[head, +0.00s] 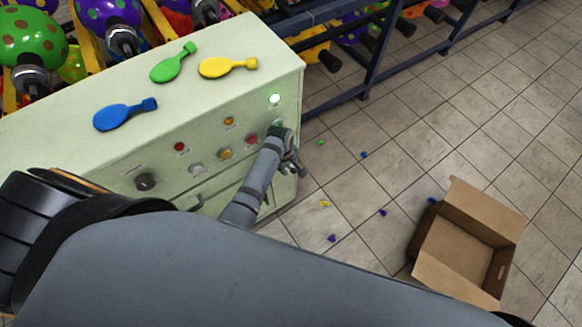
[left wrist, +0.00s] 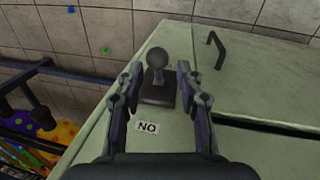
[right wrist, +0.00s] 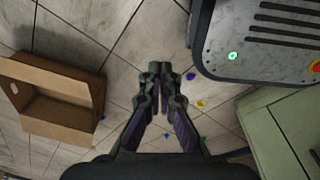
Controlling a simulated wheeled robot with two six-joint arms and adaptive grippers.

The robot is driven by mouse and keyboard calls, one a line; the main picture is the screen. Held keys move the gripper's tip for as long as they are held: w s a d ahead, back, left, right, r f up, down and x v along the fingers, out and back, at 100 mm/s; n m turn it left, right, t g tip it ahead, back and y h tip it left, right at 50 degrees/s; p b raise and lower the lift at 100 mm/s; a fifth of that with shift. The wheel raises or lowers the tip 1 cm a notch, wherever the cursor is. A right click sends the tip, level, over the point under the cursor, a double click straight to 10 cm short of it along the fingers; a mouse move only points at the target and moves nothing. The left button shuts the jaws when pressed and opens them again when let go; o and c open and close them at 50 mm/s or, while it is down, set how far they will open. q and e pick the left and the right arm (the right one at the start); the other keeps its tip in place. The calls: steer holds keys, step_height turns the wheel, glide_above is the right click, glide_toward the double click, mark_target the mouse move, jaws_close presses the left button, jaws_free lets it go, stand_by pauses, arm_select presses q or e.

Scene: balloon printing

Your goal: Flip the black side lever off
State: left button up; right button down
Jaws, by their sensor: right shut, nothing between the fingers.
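The black side lever (left wrist: 158,78) shows in the left wrist view, a round ball knob on a short stem over a dark base plate on the pale green cabinet (left wrist: 165,40). A small white label reading "NO" (left wrist: 147,127) sits near it. My left gripper (left wrist: 158,88) is open, its two fingers on either side of the lever in the picture; contact cannot be told. In the head view my left gripper (head: 292,158) is by the cabinet's right edge, and the lever is hidden. My right gripper (right wrist: 160,75) is shut and empty above the floor.
An open cardboard box (head: 465,245) stands on the tiled floor among scattered scraps. A balloon rack (head: 370,60) stands behind.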

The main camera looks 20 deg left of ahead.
mark_target(290, 168)
arm_select(q)
steer(key=f, duration=0.1)
steer(key=w+f, duration=0.1)
steer(key=f, duration=0.1)
steer(key=shift+f, duration=0.25)
steer(key=shift+d, duration=0.1)
steer(key=shift+s+r, duration=0.1)
steer(key=shift+s, duration=0.05)
jaws_close()
arm_select(e)
steer(key=shift+w+d+f, duration=0.25)
steer(key=shift+w+d, duration=0.15)
steer(key=shift+w, duration=0.3)
